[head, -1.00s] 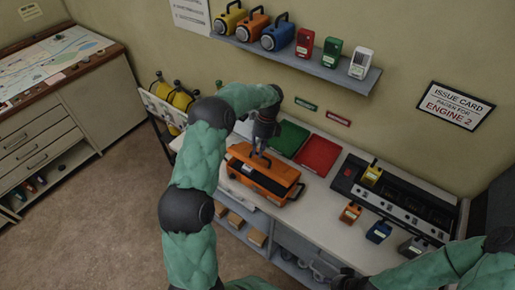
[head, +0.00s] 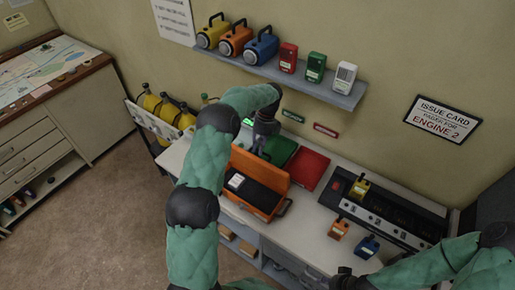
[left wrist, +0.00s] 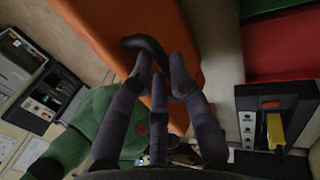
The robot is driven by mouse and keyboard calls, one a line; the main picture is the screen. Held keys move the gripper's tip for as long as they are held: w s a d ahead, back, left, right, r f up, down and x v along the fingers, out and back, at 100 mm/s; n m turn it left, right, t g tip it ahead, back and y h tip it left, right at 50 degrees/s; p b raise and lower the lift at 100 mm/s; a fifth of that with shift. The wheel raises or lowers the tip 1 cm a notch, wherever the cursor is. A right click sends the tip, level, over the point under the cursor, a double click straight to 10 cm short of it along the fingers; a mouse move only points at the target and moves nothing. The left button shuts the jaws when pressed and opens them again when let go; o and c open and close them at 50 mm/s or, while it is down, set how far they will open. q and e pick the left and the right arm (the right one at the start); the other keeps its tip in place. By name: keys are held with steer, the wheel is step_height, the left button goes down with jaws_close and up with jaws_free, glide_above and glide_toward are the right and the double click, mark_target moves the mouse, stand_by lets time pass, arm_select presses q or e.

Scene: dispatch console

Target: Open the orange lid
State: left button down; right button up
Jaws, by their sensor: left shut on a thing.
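The orange lid (head: 268,169) stands raised along the back of the orange case (head: 246,207).
A black charger console (head: 393,217) holds a yellow pager (head: 359,187). Orange (head: 338,230) and blue (head: 367,246) pagers stand in front. A wall shelf (head: 300,80) carries lamps and radios.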

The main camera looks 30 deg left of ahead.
arm_select(q)
steer(key=shift+w+d+f, duration=0.2)
steer(key=shift+w+f, duration=0.05)
steer(key=shift+f, duration=0.35)
steer(key=c, duration=1.4)
jaws_free()
steer(key=shift+f, duration=0.1)
steer(key=shift+o, duration=1.2)
steer(key=shift+w+a+r, duration=0.1)
steer(key=shift+w+r, duration=0.05)
steer(key=shift+r, duration=0.15)
